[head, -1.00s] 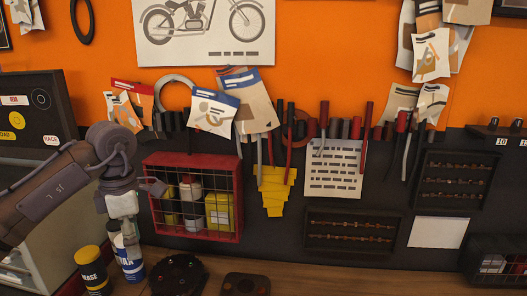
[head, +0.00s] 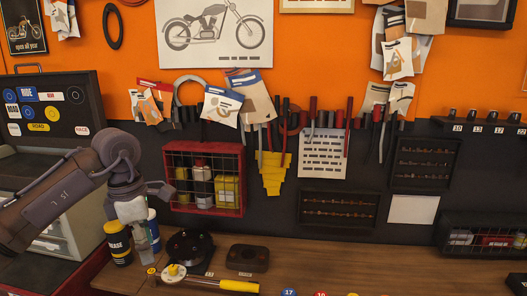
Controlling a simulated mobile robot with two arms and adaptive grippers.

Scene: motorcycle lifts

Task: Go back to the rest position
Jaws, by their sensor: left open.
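My left arm reaches in from the left in the head view. Its gripper (head: 148,214) is open and empty, hanging in front of the wall above the left end of the wooden bench (head: 330,262). It partly covers the blue and white can (head: 153,228) behind it and is near the black and yellow can (head: 118,240). Whether it touches either can is not clear. My right gripper is not in view.
A red wire basket (head: 204,208) with cans and boxes hangs right of the gripper. A dark round part (head: 190,247) and a yellow-handled tool (head: 225,284) lie on the bench. A stickered black case (head: 48,108) stands left. Tools and papers hang along the wall.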

